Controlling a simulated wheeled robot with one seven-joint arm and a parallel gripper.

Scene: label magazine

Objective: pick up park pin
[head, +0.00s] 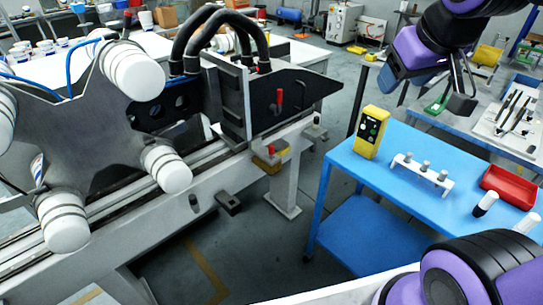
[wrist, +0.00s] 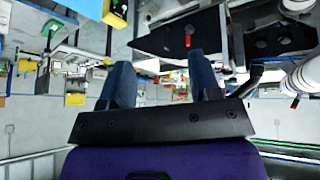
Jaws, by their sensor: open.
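No part is clearly marked as the park pin, and I cannot tell which one it is. A red-handled pin (head: 279,98) stands against the black plate of the machine, and it also shows in the wrist view (wrist: 188,38). A smaller red knob (head: 271,149) sits on the rail below it. A small dark-topped pin (head: 316,121) stands at the rail's end. My gripper (head: 432,92) hangs above the blue cart at upper right, away from all of these. In the wrist view its two fingers (wrist: 163,72) are apart with nothing between them.
The blue cart (head: 345,165) carries a yellow control box (head: 371,132), a white rack (head: 421,174) with grey pegs, a red tray (head: 511,185) and white-and-black cylinders (head: 485,204). A machine with white rollers (head: 132,70) fills the left. Open floor lies between machine and cart.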

